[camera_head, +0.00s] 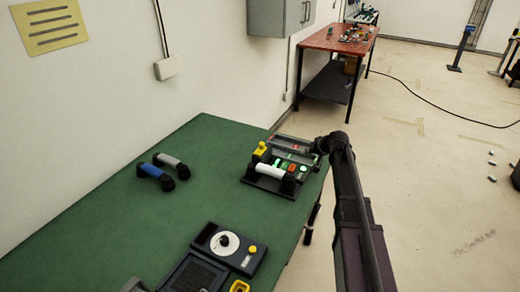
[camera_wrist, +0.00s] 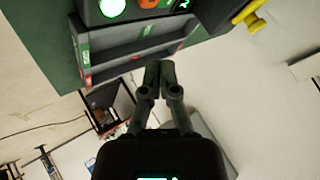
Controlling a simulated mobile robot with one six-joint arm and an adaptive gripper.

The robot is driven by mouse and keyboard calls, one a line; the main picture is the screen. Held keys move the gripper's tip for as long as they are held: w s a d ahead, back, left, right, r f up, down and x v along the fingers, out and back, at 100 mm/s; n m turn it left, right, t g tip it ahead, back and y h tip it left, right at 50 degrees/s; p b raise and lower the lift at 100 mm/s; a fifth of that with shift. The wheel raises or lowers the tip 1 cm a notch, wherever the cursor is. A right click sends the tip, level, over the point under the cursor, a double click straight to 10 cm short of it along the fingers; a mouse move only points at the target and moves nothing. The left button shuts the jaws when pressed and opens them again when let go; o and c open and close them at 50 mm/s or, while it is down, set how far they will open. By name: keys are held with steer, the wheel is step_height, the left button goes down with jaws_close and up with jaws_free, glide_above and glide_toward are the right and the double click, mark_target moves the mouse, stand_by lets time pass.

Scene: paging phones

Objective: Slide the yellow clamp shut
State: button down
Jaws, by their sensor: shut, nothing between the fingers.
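A yellow part (camera_head: 261,148), which looks like the clamp, sits at the back left corner of a dark paging phone unit (camera_head: 272,183) near the green table's right edge. In the wrist view a yellow piece (camera_wrist: 250,14) shows at the top right, beside the unit. I cannot tell whether the clamp is open or shut. My gripper (camera_wrist: 160,70) is shut and empty, with its tips just off the unit's grey side (camera_wrist: 125,48). In the head view my gripper (camera_head: 316,147) is at the unit's right side, small and dark, away from the yellow part.
A white handset (camera_head: 270,171) lies across the unit's front. A grey handset (camera_head: 172,162) and a blue handset (camera_head: 152,172) lie at the left of the green table (camera_head: 120,215). Another dark device (camera_head: 228,243) stands in front. A red-topped table (camera_head: 340,40) is far behind.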

steer(key=c, duration=0.5)
jaws_free()
steer(key=shift+w+a+r, duration=0.15)
steer(key=shift+r, duration=0.05)
steer(key=shift+c, duration=0.2)
steer(key=shift+o, duration=0.6)
steer(key=shift+w+a+r+p, duration=0.1)
steer(key=shift+a+r+p, duration=0.15)
steer(key=shift+p, duration=0.35)
steer(key=w+a+r+g+h+p, duration=0.2)
steer(key=w+a+r+g+p, duration=0.3)
steer(key=a+p, duration=0.4)
step_height(320, 180, up, 9)
steer(key=m+g+h+p, duration=0.15)
steer(key=h+p, duration=0.25)
steer(key=p, duration=0.7)
glide_above(262, 143)
steer(key=shift+r+g, duration=0.1)
steer(key=shift+g, duration=0.15)
steer(key=shift+f+b, duration=0.2)
steer(key=shift+b, duration=0.25)
step_height(262, 143, down, 14)
steer(key=b, duration=1.3)
steer(key=shift+r, duration=0.25)
